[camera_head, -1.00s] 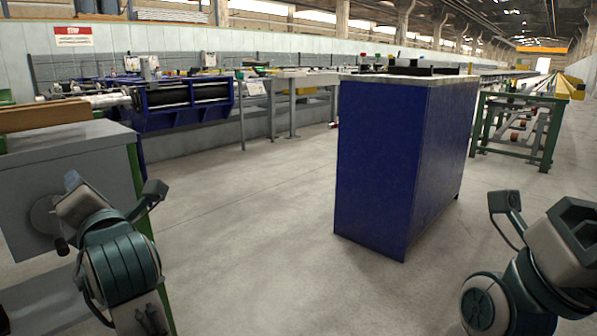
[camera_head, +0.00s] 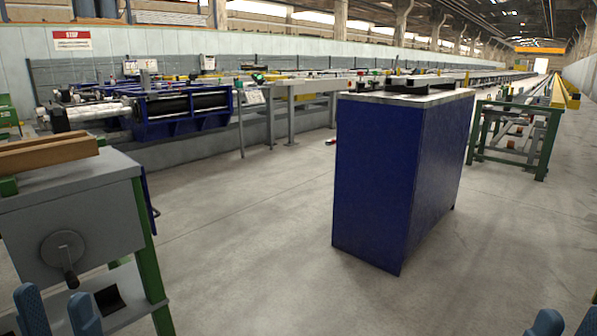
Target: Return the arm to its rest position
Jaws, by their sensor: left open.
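My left gripper (camera_head: 57,310) shows at the bottom left as two blue fingers standing apart with nothing between them. It is open, in front of the lower part of a grey machine (camera_head: 85,220) in the picture. My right gripper (camera_head: 568,324) shows only as two blue fingertips at the bottom right edge, spaced apart with a gap between them. Nothing is seen held there. The rest of both arms is out of view below the picture.
A blue cabinet (camera_head: 385,185) stands in the middle of the floor. A green frame table (camera_head: 545,130) is at the right. Behind are a blue roller machine (camera_head: 185,120) and a long runout line. The concrete floor (camera_head: 250,250) before the cabinet is clear.

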